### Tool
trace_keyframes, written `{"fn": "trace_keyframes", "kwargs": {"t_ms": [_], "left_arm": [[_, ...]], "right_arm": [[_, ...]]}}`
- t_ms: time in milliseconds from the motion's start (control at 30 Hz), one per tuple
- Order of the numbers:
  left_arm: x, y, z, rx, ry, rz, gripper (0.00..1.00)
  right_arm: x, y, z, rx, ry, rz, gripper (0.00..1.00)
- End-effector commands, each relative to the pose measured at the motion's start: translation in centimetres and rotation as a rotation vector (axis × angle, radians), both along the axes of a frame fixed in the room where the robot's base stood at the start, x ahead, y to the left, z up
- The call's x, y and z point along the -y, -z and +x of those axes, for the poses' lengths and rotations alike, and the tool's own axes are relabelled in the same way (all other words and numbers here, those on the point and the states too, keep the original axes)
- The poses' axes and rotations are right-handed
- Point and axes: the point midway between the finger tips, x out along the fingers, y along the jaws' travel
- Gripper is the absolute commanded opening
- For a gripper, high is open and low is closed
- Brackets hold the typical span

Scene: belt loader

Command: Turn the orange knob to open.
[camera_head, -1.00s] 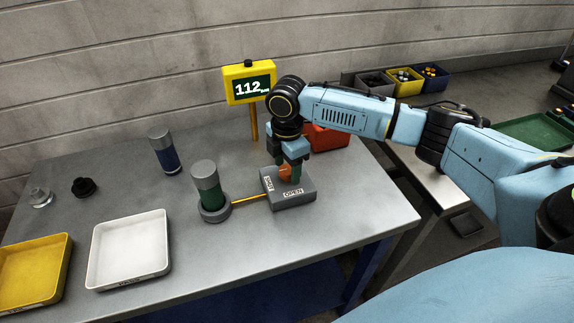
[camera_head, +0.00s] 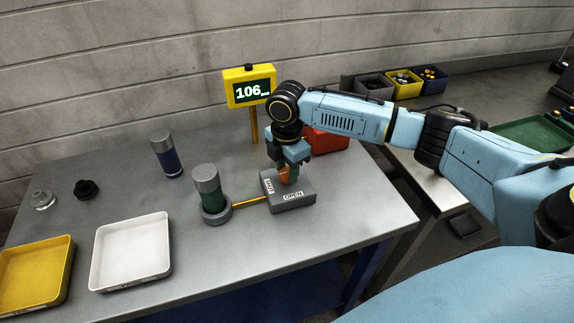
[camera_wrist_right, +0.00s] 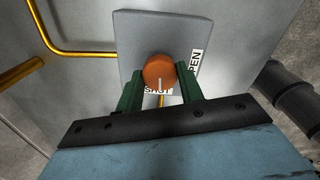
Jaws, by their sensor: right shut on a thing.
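The orange knob (camera_wrist_right: 159,71) sits on a grey valve box (camera_head: 291,203) with SHUT and OPEN labels. In the right wrist view a pale line on the knob points toward the SHUT label (camera_wrist_right: 158,91). My right gripper (camera_head: 286,172) comes down on the knob from above, and its green fingers (camera_wrist_right: 160,84) are shut on it from both sides. In the head view the gripper covers much of the knob. A yellow gauge (camera_head: 250,88) behind it reads 106. My left gripper is not in view.
A green canister (camera_head: 209,190) stands left of the box, joined to it by a yellow pipe (camera_head: 249,202). A blue canister (camera_head: 166,157), a white tray (camera_head: 131,252) and a yellow tray (camera_head: 36,275) are farther left. A red bin (camera_head: 328,140) is behind the gripper.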

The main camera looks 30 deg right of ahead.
Motion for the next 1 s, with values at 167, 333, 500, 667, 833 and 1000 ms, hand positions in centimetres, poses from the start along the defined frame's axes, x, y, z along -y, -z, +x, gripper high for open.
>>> {"fn": "trace_keyframes", "kwargs": {"t_ms": [167, 333, 500, 667, 833, 1000], "left_arm": [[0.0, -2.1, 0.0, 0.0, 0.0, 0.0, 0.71], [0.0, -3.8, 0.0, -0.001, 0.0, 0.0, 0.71], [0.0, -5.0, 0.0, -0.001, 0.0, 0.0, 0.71], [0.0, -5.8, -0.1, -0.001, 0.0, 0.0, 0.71], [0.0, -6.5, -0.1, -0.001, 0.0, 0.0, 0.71], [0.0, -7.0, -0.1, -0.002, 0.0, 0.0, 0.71]], "right_arm": [[0.0, -0.4, -0.1, -0.003, -0.127, 0.001, 0.14], [0.0, -0.4, -0.1, -0.003, -0.284, 0.001, 0.14], [0.0, -0.3, -0.1, -0.003, -0.445, 0.002, 0.14], [-0.1, -0.3, 0.0, -0.002, -0.598, 0.002, 0.14], [0.0, -0.2, 0.0, -0.002, -0.759, 0.002, 0.14], [0.0, -0.2, 0.0, -0.001, -0.921, 0.002, 0.14]]}}
